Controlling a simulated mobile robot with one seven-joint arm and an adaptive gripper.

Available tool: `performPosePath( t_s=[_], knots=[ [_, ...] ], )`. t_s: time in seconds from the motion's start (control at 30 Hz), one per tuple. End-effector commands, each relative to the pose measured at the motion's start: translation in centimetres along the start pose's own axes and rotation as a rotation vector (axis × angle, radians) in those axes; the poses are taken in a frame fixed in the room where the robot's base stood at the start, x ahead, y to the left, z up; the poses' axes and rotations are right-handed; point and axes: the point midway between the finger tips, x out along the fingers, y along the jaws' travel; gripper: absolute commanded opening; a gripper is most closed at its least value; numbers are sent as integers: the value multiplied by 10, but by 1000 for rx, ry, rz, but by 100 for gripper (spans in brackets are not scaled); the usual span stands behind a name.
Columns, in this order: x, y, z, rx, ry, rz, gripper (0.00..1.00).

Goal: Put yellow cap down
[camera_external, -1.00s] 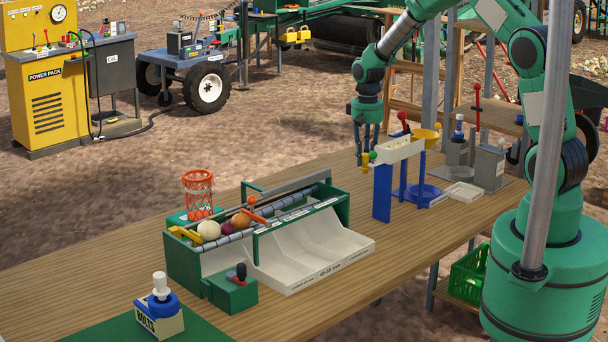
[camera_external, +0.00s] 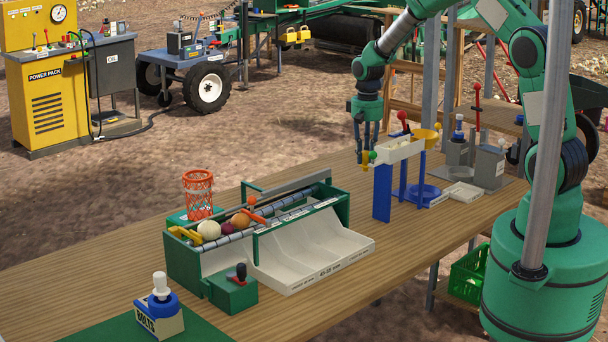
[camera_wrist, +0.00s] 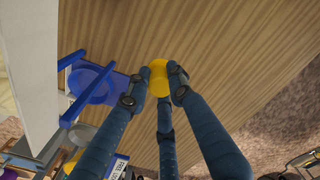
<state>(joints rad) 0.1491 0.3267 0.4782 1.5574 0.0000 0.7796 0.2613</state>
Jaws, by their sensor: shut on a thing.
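The yellow cap (camera_wrist: 158,76) is small and rounded and sits between the fingertips of my gripper (camera_wrist: 157,88) in the wrist view. My gripper is shut on it, with fingers on its left, right and near sides. In the external view my gripper (camera_external: 365,152) points straight down at the far edge of the wooden table, just left of the white chute on blue legs. A bit of yellow shows at its fingertips there. The gap between cap and table top is hard to judge. Bare wood lies behind the cap in the wrist view.
The white chute (camera_external: 399,150) stands close to my fingers, with a yellow bowl (camera_external: 425,135) beyond it. A green sorting unit (camera_external: 185,263) with several balls and an orange basket (camera_external: 198,194) stand to the left. Bare table (camera_external: 90,262) lies at left.

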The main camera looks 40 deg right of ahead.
Motion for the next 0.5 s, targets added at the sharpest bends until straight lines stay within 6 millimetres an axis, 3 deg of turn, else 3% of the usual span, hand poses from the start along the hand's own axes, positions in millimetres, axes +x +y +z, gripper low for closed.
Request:
performPosePath(
  t_s=[0.17,0.5],
  knots=[
    [-24,0,-1,0,3,-1,3],
    [-116,0,-1,0,5,-1,3]
  ],
)
